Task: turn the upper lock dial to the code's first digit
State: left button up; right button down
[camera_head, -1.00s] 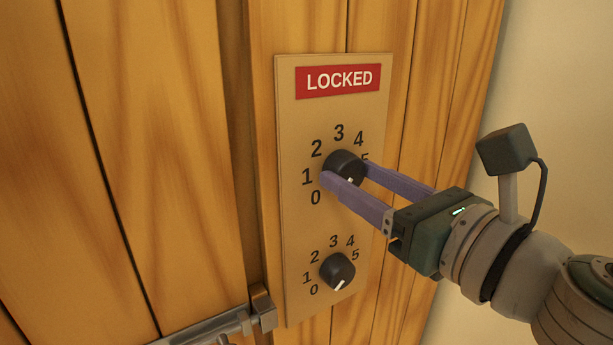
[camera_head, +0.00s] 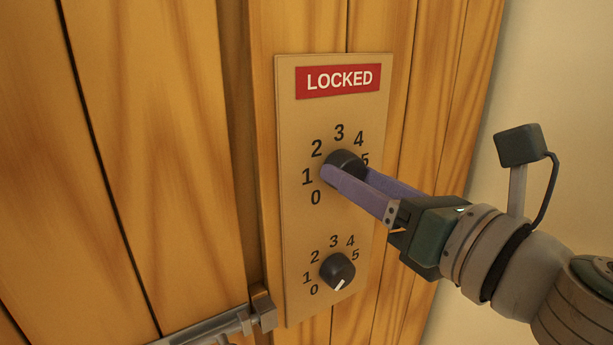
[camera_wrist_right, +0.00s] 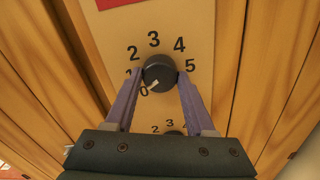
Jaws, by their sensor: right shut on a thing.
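The upper lock dial (camera_head: 344,161) is a round black knob on a tan panel (camera_head: 301,234), ringed by digits 0 to 5. My right gripper (camera_head: 346,171) is shut on it, one purple finger on each side. The near finger hides the dial's lower part in the head view. In the right wrist view the upper dial (camera_wrist_right: 158,72) sits between both fingertips, and its white mark points down-left, towards the 0. My left gripper is not in view.
The lower dial (camera_head: 337,270) sits below on the same panel, its white mark pointing down-left. A red LOCKED sign (camera_head: 338,81) tops the panel. A metal bolt (camera_head: 213,328) crosses the wooden door at the bottom. A pale wall (camera_head: 560,90) is at right.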

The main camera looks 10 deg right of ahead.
jog(key=m+p, duration=0.4)
jog(key=m, duration=1.9)
jog(key=shift+r+m, duration=0.1)
jog(key=shift+m, duration=0.3)
jog(key=shift+m+p, duration=0.55)
jog(key=shift+m, duration=8.45)
